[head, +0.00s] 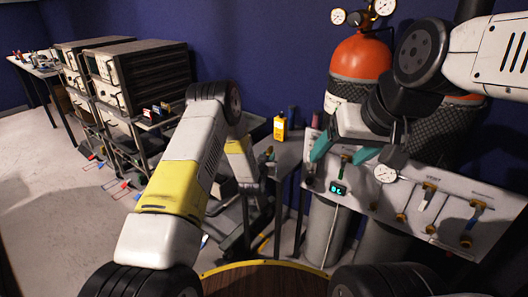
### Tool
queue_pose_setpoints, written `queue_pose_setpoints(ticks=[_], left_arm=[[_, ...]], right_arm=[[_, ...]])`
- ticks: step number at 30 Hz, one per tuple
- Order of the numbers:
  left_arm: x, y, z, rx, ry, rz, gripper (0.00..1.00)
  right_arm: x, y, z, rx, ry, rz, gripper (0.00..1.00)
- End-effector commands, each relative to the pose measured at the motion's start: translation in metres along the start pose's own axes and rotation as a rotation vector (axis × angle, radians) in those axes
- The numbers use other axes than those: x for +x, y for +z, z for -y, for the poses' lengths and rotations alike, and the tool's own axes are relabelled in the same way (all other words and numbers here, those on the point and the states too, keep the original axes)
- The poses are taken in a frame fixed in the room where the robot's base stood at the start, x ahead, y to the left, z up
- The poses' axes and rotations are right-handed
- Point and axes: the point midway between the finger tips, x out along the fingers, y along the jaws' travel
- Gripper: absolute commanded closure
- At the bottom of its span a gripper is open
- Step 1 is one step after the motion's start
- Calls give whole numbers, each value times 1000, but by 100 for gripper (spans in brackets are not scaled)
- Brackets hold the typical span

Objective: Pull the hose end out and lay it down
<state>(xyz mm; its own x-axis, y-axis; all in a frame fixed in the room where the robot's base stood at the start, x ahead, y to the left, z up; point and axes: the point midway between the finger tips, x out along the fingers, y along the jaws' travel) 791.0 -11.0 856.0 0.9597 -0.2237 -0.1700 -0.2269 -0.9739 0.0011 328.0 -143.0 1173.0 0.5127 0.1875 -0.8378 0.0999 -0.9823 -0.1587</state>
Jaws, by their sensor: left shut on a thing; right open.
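The grey-white valve panel (412,205) stands at the right, with a green fitting (345,158) above a small lit display (338,188). A thin pale line, perhaps the hose, hangs from below the display; I cannot make out its end. My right gripper (345,151) comes in from the upper right. Its teal fingers are open and spread in front of the panel, on either side of the green fitting. My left gripper (269,158) is left of the panel, partly hidden by my arm. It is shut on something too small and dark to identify.
Orange-topped gas cylinders (361,57) with gauges stand behind the panel. A yellow device (280,128) stands on the dark stand left of it. Brass valves (477,206) stick out along the panel. Equipment racks (140,75) stand at the left; open floor (60,190) lies before them.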

Motion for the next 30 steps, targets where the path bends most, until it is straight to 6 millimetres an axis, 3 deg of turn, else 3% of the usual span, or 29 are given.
queue_pose_setpoints(ticks=[3, 12, 27, 28, 30], left_arm=[[1, 16, 1, 0, -1, 6, 100], [5, 41, 2, 1, -2, 4, 100], [6, 48, 2, 1, -1, 3, 100], [6, 48, 2, 1, -1, 3, 72], [6, 48, 2, 1, -1, 3, 59]], right_arm=[[0, 0, 0, 0, 0, 0, 27], [0, 0, 0, 0, 0, 0, 27], [0, 0, 0, 0, 0, 0, 27], [0, 0, 0, 0, 0, 0, 27], [0, 0, 0, 0, 0, 0, 27]])
